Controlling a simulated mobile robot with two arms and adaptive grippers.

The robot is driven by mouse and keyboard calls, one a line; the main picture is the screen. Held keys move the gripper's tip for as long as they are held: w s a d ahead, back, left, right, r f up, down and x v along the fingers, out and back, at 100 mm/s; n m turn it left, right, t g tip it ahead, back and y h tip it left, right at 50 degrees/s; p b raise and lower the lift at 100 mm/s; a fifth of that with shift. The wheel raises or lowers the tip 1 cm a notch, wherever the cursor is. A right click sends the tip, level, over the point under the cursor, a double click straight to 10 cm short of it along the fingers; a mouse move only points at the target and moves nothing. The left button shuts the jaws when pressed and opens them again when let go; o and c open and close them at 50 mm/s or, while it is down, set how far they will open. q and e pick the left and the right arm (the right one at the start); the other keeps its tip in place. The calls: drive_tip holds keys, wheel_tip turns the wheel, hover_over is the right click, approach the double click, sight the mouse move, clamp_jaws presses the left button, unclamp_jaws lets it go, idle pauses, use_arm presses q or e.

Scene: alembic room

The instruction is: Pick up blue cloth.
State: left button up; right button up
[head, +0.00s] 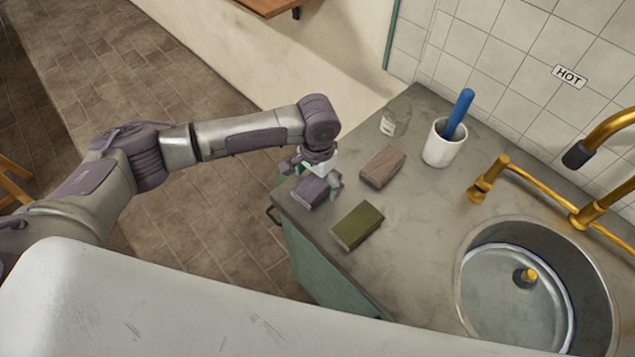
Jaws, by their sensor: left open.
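The blue cloth (308,193) looks like a small folded purplish-blue block lying on the grey counter near its left edge. My left gripper (318,183) is directly over it, pointing down, with its fingers open at the cloth's sides. The gripper hides part of the cloth's top and far side. I cannot tell whether the fingers touch it. My right gripper is not in view.
A brown block (383,167) and an olive-green block (357,225) lie close by on the counter (420,255). A glass jar (396,117), a white cup (441,146) with a blue-handled item, a brass tap (490,180) and a round sink (468,290) are farther right.

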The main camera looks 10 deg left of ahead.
sight(320, 186)
use_arm(q)
drive_tip(key=c, duration=1.2)
drive_tip(key=shift+r, duration=0.45)
drive_tip(key=r, duration=0.1)
drive_tip(key=r+b, duration=0.1)
drive_tip(key=r, duration=0.1)
drive_tip(key=shift+s+d+r, duration=0.3)
drive_tip(key=shift+s+d, duration=0.05)
drive_tip(key=shift+d, duration=0.05)
drive_tip(key=s+d+r+b, duration=0.1)
drive_tip(key=s+d+r, duration=0.5)
drive_tip(key=s+d, duration=0.1)
drive_tip(key=shift+s+r+b, duration=0.3)
drive_tip(key=shift+s, duration=0.2)
